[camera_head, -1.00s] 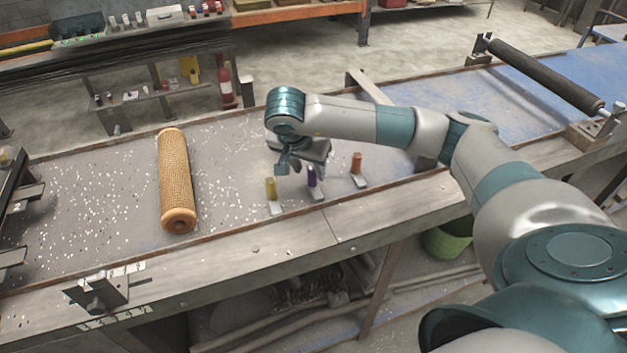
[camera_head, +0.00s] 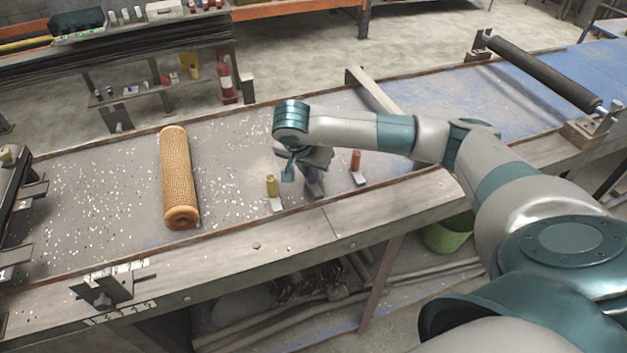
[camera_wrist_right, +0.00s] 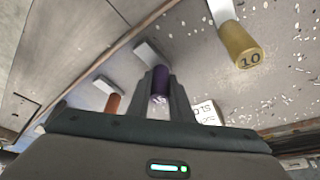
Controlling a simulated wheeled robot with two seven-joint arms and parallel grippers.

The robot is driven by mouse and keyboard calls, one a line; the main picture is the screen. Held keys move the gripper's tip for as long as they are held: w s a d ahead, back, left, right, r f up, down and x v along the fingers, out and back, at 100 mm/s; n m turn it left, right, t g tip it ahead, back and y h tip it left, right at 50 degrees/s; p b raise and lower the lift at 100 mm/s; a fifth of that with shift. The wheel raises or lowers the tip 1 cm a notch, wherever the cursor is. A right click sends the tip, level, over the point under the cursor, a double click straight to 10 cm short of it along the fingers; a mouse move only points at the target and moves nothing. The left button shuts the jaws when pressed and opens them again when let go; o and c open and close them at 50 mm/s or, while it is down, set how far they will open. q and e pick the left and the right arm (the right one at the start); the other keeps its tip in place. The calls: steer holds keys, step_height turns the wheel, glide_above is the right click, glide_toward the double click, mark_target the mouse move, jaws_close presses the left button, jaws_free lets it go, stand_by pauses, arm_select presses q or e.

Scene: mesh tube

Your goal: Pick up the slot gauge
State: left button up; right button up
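Three small gauges with upright handles and pale flat plates stand in a row on the bench: a yellow one (camera_head: 271,186), a purple one (camera_head: 312,181) and an orange one (camera_head: 356,160). In the right wrist view the yellow handle (camera_wrist_right: 240,46) bears the number 10, and the orange one (camera_wrist_right: 112,104) is at left. My right gripper (camera_wrist_right: 163,88) points down around the purple handle (camera_wrist_right: 161,78), its fingers close against both sides. The purple gauge still rests on the bench. In the head view my right gripper (camera_head: 305,166) partly hides it. My left gripper is out of view.
A mesh-covered tube (camera_head: 179,178) lies left of the gauges. A dark roller (camera_head: 545,72) is at the far right. A partly legible white label (camera_wrist_right: 205,111) lies near the right finger. White chips litter the bench (camera_head: 110,200), which is otherwise open around the tube.

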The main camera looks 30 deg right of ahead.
steer(key=shift+r, duration=0.1)
jaws_close()
steer(key=shift+r+b, duration=0.75)
steer(key=shift+r, duration=0.15)
steer(key=shift+s+d+r+b, duration=0.1)
steer(key=shift+s+r+b, duration=0.05)
steer(key=shift+r+b, duration=0.35)
steer(key=shift+s+d+r+b, duration=0.15)
steer(key=shift+r+b, duration=0.1)
steer(key=shift+r, duration=0.35)
steer(key=s+d+r+b, duration=0.1)
steer(key=s+d+r, duration=0.1)
steer(key=s, duration=0.3)
steer(key=s+d+r+b, duration=0.2)
steer(key=s+r, duration=0.2)
steer(key=s, duration=0.1)
steer(key=shift+d+r, duration=0.35)
steer(key=shift+r, duration=0.05)
steer(key=shift+s, duration=0.1)
